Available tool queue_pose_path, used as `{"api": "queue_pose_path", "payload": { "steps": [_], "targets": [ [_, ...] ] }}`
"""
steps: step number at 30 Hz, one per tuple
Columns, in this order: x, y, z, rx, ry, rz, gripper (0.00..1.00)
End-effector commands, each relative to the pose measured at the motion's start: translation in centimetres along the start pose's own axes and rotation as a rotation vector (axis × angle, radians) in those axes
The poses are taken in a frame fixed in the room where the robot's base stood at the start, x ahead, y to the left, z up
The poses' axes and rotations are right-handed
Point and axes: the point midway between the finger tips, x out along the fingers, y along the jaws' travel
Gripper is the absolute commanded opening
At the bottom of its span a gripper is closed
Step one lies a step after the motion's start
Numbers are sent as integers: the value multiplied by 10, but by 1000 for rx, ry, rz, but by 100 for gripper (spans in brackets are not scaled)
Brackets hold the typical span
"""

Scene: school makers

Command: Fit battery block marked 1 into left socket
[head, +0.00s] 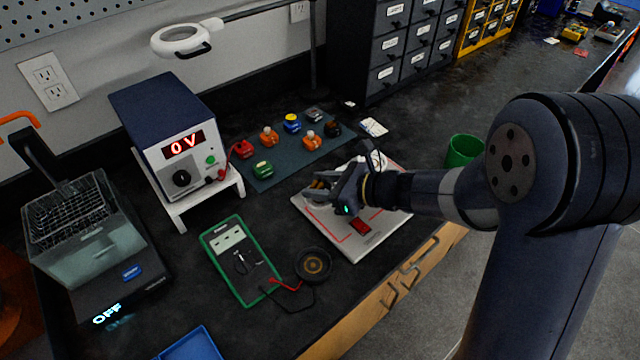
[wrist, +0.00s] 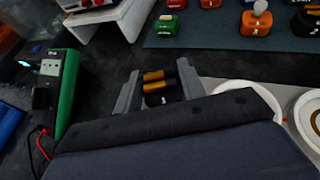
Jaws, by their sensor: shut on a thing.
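My gripper (head: 322,190) is shut on a battery block (wrist: 158,88) with a dark body and two orange-brown cells on it. In the wrist view the block sits between the two grey fingertips; I cannot read a number on it. In the head view my gripper is over the left part of a white board (head: 375,240) with red outlines and a dark red piece (head: 359,227) near its front. My gripper and wrist hide part of the board. I cannot make out the left socket or tell whether the block touches the board.
A blue-grey mat (head: 276,174) behind holds several coloured blocks. A green multimeter (head: 237,262) and a round black part (head: 313,265) lie left of the board. A power supply (head: 178,150) reading 0 V stands back left. A green cup (head: 463,150) is to the right.

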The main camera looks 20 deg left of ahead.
Motion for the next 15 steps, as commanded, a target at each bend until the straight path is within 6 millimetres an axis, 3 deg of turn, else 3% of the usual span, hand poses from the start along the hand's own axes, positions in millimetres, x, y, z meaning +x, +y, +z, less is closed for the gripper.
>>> {"api": "queue_pose_path", "payload": {
  "steps": [15],
  "targets": [
    [2, 0, -5, 0, 0, 0, 15]
  ]
}}
